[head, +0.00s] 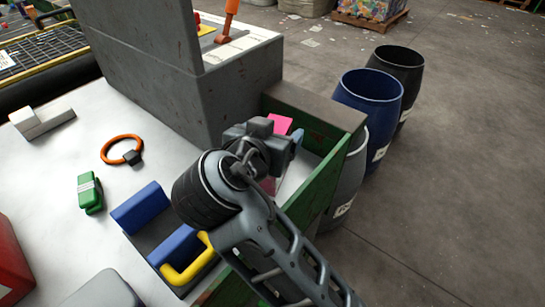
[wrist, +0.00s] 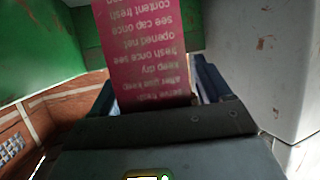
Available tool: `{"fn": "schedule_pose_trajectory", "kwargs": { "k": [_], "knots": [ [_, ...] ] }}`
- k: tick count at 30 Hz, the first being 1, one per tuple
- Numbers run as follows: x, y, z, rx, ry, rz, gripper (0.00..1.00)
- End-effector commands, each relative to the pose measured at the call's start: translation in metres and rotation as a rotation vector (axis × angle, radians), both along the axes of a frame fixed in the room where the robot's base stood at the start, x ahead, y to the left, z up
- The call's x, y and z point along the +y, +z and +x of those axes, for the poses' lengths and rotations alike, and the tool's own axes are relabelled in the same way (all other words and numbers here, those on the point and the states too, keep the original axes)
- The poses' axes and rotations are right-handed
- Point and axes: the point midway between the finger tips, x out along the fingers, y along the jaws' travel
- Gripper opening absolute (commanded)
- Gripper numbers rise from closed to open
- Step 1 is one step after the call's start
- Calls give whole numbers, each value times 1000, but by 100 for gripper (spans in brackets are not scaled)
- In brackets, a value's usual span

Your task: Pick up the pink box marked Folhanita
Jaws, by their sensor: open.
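A pink box (wrist: 150,45) fills the upper middle of the wrist view, with several lines of pale, upside-down print. The name Folhanita cannot be read on the part that shows. In the head view a bright pink piece (head: 280,123) shows just past my wrist, inside the green-walled bin (head: 325,190); my arm hides the rest. My gripper (wrist: 155,92) is open, with one blue-grey finger on each side of the pink box's near end. I cannot tell whether either finger touches it.
Green bin walls (wrist: 35,45) and a pale grey block (wrist: 275,65) stand close around the gripper. On the white table lie a green item (head: 90,193), an orange ring (head: 121,150) and a blue-and-yellow item (head: 185,250). A tall grey housing (head: 155,75) rises behind.

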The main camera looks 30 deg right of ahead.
Motion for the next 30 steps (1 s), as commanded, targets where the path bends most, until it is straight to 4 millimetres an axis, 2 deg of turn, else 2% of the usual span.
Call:
{"fn": "schedule_pose_trajectory", "kwargs": {
  "k": [6, 27, 30],
  "knots": [
    [0, 0, 0, 0, 0, 0, 76],
    [0, 0, 0, 0, 0, 0, 9],
    [0, 0, 0, 0, 0, 0, 9]
  ]
}}
